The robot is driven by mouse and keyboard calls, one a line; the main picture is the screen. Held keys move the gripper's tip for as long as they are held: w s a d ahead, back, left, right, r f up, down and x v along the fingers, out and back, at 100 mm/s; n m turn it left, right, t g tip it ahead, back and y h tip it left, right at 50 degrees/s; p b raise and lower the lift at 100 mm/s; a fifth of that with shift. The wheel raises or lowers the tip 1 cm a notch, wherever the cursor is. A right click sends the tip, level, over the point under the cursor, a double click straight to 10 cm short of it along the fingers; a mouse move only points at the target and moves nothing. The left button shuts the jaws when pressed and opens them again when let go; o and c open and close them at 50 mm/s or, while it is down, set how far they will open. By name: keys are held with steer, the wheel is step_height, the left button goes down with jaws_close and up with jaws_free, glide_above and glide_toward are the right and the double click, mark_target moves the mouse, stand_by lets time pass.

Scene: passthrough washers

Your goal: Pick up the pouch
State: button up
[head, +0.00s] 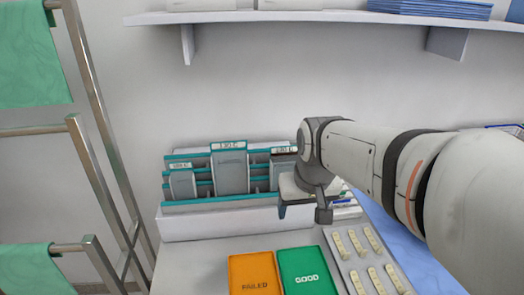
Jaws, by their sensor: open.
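Grey pouches stand upright in a white and teal rack (225,226) against the wall. A small pouch (182,184) is at the left and a larger pouch (230,172) is in the middle. A third, darker pouch (283,166) is at the right, partly hidden by my gripper. Each section has a small temperature label above it. I cannot tell which pouch is meant. My gripper (303,211) is open, in front of the rack's right end. One finger shows at its right; the space between the fingers is poorly seen, and I see nothing held.
An orange FAILED tray (254,274) and a green GOOD tray (307,272) lie in front of the rack. A grey tray of pale strips (366,256) and a blue sheet (405,245) are at right. A shelf (320,17) hangs above; a metal towel rail (92,165) stands left.

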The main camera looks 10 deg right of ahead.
mark_target(285, 160)
steer(key=o, duration=0.6)
steer(key=shift+t, duration=0.5)
steer(key=w+r, duration=0.1)
steer(key=w, duration=0.3)
steer(key=w+r, duration=0.2)
steer(key=w, duration=0.3)
steer(key=w+r, duration=0.2)
steer(key=w, duration=0.3)
steer(key=shift+d+r, duration=0.1)
steer(key=shift+r, duration=0.05)
steer(key=shift+c, duration=0.2)
steer(key=shift+w, duration=0.35)
steer(key=shift+a+p+x, duration=0.2)
steer(key=shift+p+x, duration=0.45)
steer(key=shift+x, duration=3.15)
